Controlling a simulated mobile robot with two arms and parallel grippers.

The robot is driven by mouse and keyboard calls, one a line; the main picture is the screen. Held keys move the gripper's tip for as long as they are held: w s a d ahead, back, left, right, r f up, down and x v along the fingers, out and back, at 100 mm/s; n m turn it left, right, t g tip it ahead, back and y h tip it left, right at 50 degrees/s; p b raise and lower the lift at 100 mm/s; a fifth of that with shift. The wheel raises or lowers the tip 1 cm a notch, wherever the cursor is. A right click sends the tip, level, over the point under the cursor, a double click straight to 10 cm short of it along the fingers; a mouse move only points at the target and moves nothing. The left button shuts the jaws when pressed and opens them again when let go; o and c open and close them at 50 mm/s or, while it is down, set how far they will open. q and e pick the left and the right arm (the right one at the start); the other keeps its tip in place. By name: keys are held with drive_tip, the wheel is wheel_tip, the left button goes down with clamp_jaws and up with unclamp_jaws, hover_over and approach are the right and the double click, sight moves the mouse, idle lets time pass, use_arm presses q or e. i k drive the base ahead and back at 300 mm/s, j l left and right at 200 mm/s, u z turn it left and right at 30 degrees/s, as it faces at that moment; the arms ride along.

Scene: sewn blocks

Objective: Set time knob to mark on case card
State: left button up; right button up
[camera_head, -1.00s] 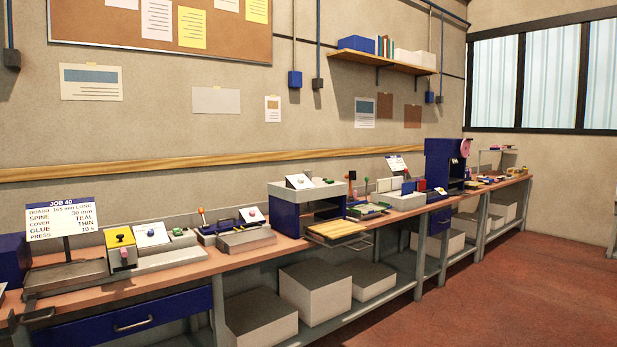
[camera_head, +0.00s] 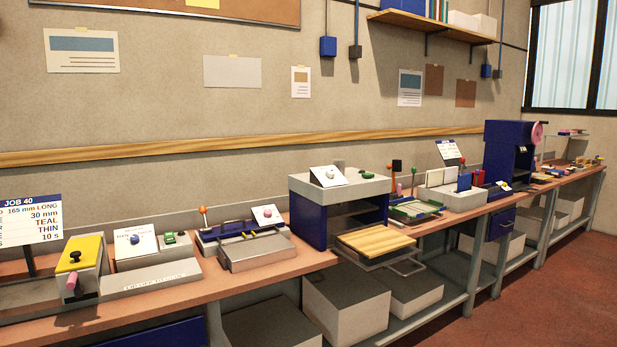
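The case card (camera_head: 32,221) stands at the left edge, partly cut off. Several stations carry a white tilted dial plate with a small knob: a blue knob (camera_head: 135,239) at left, a pink knob (camera_head: 268,213) in the middle, and a pale knob (camera_head: 330,174) on top of the blue and grey box (camera_head: 310,220). I cannot tell which one is the time knob. The dial marks and pointers are too small to read. Neither of my grippers is in view.
The long workbench (camera_head: 110,318) runs from lower left to far right. A yellow-topped unit (camera_head: 78,254) and a wooden board (camera_head: 376,243) sit near its front. Green buttons (camera_head: 169,238) stand beside dials. Grey boxes (camera_head: 345,305) fill the lower shelf. The red floor (camera_head: 520,305) is clear at right.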

sight(330, 172)
drive_tip(key=i+l, duration=0.35)
drive_tip(key=l, duration=0.2)
drive_tip(key=u, duration=1.5)
drive_tip(key=z, duration=0.3)
drive_tip(key=i+l+z, duration=0.15)
drive_tip(key=i+z, duration=0.7)
drive_tip(key=k+l, duration=0.05)
